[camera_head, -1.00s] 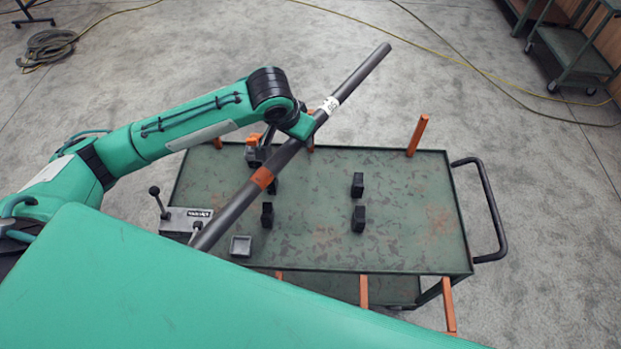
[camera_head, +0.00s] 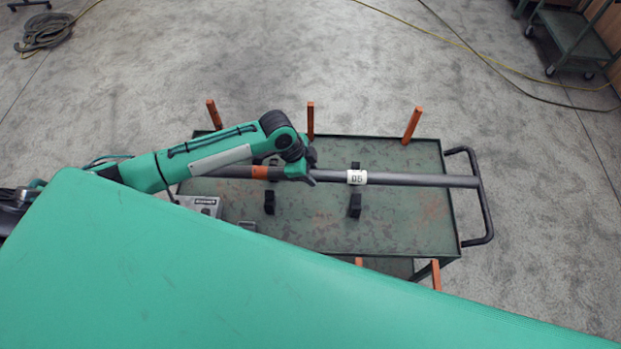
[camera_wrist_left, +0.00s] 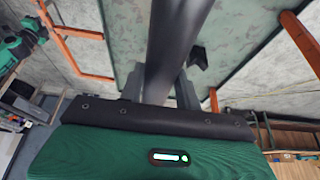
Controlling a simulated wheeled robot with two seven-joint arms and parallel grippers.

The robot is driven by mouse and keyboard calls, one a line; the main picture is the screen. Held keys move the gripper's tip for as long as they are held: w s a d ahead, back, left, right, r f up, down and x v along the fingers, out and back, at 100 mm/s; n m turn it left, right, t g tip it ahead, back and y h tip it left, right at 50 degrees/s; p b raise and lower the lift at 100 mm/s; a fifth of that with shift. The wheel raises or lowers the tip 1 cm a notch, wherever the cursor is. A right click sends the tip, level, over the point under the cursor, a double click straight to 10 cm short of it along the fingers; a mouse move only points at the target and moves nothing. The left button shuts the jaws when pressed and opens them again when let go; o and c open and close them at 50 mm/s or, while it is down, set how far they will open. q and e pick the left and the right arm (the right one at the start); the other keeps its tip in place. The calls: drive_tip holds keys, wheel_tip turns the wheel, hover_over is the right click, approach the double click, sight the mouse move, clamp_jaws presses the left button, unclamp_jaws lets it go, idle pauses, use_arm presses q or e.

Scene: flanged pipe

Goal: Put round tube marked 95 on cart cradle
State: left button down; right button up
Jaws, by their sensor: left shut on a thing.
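The round dark grey tube (camera_head: 420,180) has a white label (camera_head: 356,177) with a partly legible number and an orange band (camera_head: 259,172). My left gripper (camera_head: 305,172) is shut on it. The tube lies along the cart's length, over its far half, its right end at the cart handle. In the left wrist view the tube (camera_wrist_left: 178,45) runs between the fingers. The cart (camera_head: 310,232) has black cradle blocks; two near ones (camera_head: 355,205) (camera_head: 269,203) stand clear, and the far ones are partly hidden under the tube. I cannot tell whether the tube touches them. My right gripper is not in view.
Orange posts (camera_head: 412,125) rise along the cart's far and near edges. A grey device (camera_head: 203,205) sits at the cart's left end, and a black handle (camera_head: 484,200) at the right. A hose and cable lie on the open floor.

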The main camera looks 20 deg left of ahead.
use_arm(q)
wheel_tip(320, 180, down, 4)
drive_tip(key=shift+w+f+b, duration=0.1)
drive_tip(key=shift+b, duration=0.65)
drive_tip(key=f+b, duration=0.2)
drive_tip(key=f, duration=0.1)
drive_tip(key=f+b, duration=0.3)
drive_tip(key=s+f+b, duration=0.1)
drive_tip(key=f+b, duration=0.2)
drive_tip(key=f, duration=0.1)
drive_tip(key=shift+w+f, duration=0.3)
drive_tip(key=shift+w+a, duration=0.1)
drive_tip(key=shift+w, duration=0.05)
drive_tip(key=shift+r, duration=0.35)
